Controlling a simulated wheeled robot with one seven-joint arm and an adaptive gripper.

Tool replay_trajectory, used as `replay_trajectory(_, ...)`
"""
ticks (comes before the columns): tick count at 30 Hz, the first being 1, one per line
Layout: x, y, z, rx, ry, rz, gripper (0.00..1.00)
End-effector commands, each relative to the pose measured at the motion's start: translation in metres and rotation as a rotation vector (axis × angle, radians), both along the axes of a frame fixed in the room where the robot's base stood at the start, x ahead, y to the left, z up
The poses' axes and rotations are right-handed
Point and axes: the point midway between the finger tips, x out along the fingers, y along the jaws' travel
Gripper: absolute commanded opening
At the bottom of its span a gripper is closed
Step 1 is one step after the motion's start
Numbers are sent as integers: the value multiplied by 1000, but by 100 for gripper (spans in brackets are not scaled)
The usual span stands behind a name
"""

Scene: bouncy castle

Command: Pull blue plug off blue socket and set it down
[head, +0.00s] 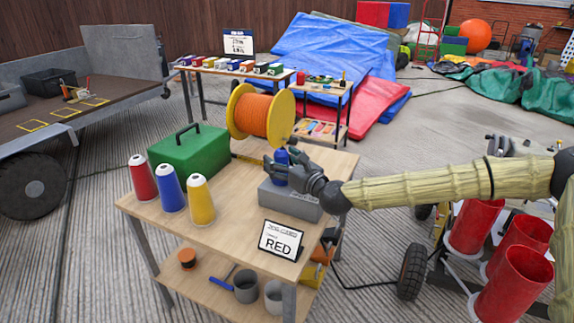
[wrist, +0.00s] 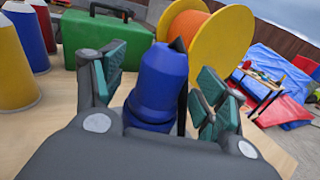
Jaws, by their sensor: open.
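The blue plug (head: 281,158) stands upright on top of a grey box (head: 290,201) on the wooden table, in the head view. In the wrist view the blue plug (wrist: 161,82) is large and central, between my two fingers. My gripper (head: 279,168) reaches in from the right at the plug. In the wrist view my gripper (wrist: 160,95) is open, with a green-padded finger on each side of the plug and gaps beside it. The blue socket cannot be told apart from the plug; the plug's lower part is hidden by my gripper.
Left of the grey box are a green toolbox (head: 188,148) and red, blue and yellow cones (head: 171,188). An orange cable reel (head: 262,115) stands behind. A sign reading RED (head: 281,240) stands at the front edge. Bare tabletop (head: 232,203) lies between the cones and box.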

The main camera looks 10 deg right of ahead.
Motion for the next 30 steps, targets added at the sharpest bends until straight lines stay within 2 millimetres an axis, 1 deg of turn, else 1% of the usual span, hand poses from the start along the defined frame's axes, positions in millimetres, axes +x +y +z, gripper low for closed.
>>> replay_trajectory(9,2,1,0,-1,0,0,72)
replay_trajectory(18,1,0,0,-1,0,0,19)
replay_trajectory(30,1,1,6,0,-1,0,19)
